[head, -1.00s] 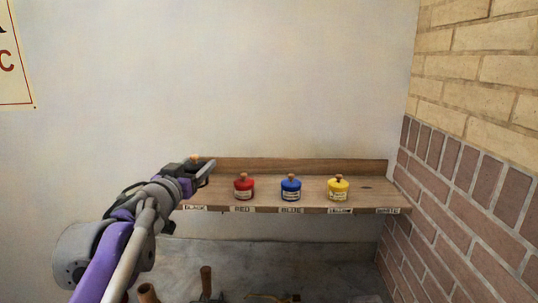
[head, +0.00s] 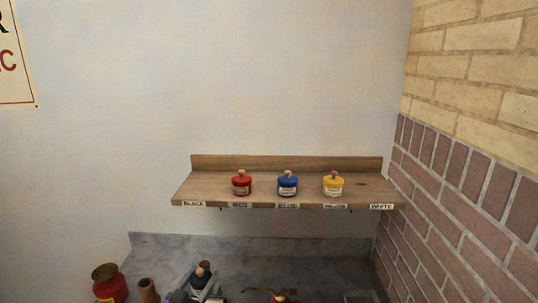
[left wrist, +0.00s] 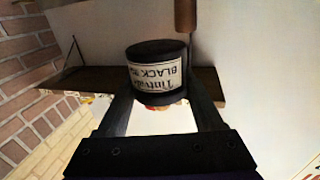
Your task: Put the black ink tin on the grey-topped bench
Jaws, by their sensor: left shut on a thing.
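The black ink tin (head: 201,278) is in my left gripper (head: 197,294), low at the bottom of the head view in front of the grey-topped bench (head: 290,255). Whether the tin touches the bench top cannot be told. My right gripper is not in view.
A wooden shelf (head: 215,196) above the bench holds red (head: 241,184), blue (head: 288,185) and yellow (head: 333,185) tins; its black-labelled place is empty. A red pot (head: 110,288) and a brown handle (head: 148,290) stand left of the gripper. A brick wall (head: 470,190) closes the right side.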

